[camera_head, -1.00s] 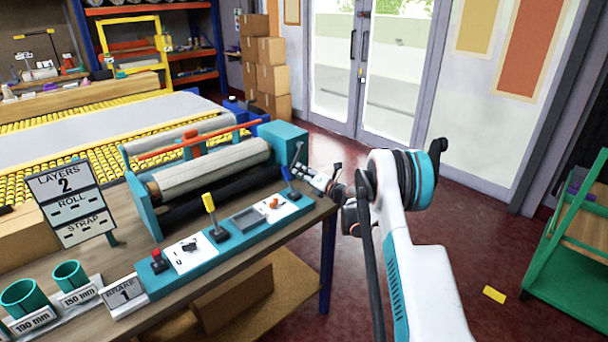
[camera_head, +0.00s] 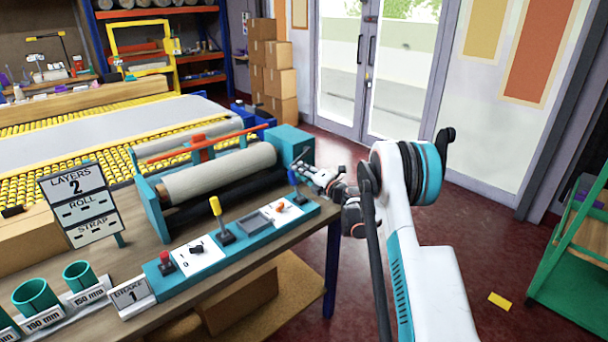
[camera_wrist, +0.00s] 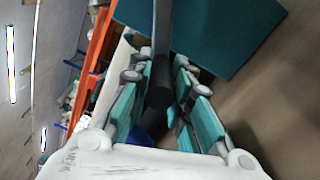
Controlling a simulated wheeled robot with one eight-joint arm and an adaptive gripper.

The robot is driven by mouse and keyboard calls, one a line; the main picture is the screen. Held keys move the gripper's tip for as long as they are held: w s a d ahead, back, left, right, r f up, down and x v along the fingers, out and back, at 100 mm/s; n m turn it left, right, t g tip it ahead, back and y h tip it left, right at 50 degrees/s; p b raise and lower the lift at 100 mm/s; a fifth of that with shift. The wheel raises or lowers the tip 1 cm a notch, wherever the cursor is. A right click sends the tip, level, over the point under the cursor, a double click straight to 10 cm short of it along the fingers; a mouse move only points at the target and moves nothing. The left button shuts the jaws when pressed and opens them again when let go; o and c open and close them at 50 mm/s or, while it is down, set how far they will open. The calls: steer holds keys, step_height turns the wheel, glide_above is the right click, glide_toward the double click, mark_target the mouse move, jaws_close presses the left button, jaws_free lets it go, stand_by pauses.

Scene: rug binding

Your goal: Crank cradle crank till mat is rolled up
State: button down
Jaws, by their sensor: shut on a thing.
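The teal cradle (camera_head: 152,207) stands on the workbench, with a pale grey-beige roll (camera_head: 220,174) lying across it. A flat grey mat (camera_head: 110,120) lies on the yellow roller bed behind it. My gripper (camera_head: 316,174) is at the right end of the cradle, beside its teal end block (camera_head: 291,142). In the wrist view my gripper (camera_wrist: 160,105) is shut around the dark crank handle (camera_wrist: 157,108). A grey crank arm (camera_wrist: 162,30) runs from the handle toward the teal block. In the head view my fingers mostly hide the handle.
A sign (camera_head: 79,205) reads layers 2. Cardboard boxes (camera_head: 272,75) stand behind.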

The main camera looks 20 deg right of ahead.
steer(key=shift+a+r+m, duration=0.2)
steer(key=shift+r+m, duration=0.4)
steer(key=shift+m, duration=0.1)
steer(key=shift+d, duration=0.1)
steer(key=c, duration=1.4)
jaws_free()
steer(key=shift+c, duration=0.2)
steer(key=shift+f, duration=0.1)
steer(key=v, duration=1.2)
